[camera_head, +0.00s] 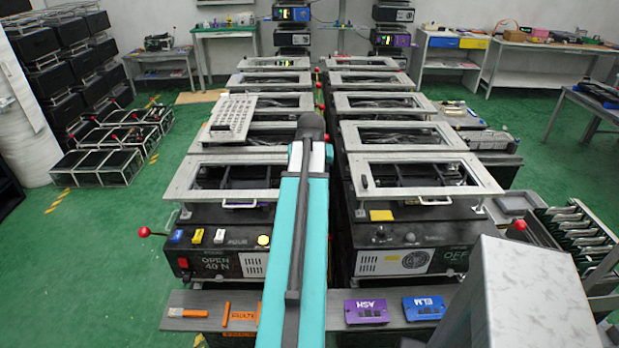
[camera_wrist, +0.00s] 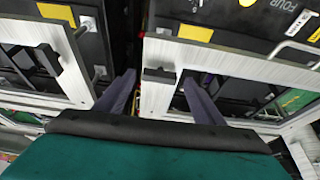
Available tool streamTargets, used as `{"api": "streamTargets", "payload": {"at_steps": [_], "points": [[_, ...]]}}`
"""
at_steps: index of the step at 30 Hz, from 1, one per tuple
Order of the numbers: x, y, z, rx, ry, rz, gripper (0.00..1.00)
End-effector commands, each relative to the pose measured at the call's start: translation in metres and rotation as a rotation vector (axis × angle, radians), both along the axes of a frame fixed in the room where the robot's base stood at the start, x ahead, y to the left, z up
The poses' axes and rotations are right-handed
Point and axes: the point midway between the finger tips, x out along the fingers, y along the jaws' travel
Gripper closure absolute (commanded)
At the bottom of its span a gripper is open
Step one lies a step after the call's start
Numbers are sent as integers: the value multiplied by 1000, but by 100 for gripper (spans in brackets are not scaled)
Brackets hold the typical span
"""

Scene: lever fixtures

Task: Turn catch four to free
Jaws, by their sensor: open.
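The front left unit (camera_head: 215,262) carries a small label that seems to read FOUR and a panel marked "OPEN 40 N". A lever with a red ball knob (camera_head: 145,231) sticks out from its left side. In the wrist view, a dark unit face labelled FOUR (camera_wrist: 262,28) shows at the upper right behind a pale metal frame (camera_wrist: 225,60). My gripper (camera_wrist: 158,84) is open and empty, its two fingers apart above the frames. In the head view my teal arm hides the gripper and part of the front left unit.
The front right unit (camera_head: 408,260) is marked OFF. Another red-knobbed lever (camera_head: 520,225) stands at its right. Two rows of framed units run back. A perforated plate (camera_head: 232,113) lies on the left row. Purple ASH (camera_head: 366,312) and blue ELM (camera_head: 425,308) blocks lie in front.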

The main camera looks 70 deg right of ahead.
Motion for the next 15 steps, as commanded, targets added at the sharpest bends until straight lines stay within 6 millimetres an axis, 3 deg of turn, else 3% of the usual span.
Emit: {"api": "streamTargets", "payload": {"at_steps": [15], "points": [[-7,17,44,-3,-1,0,38]]}}
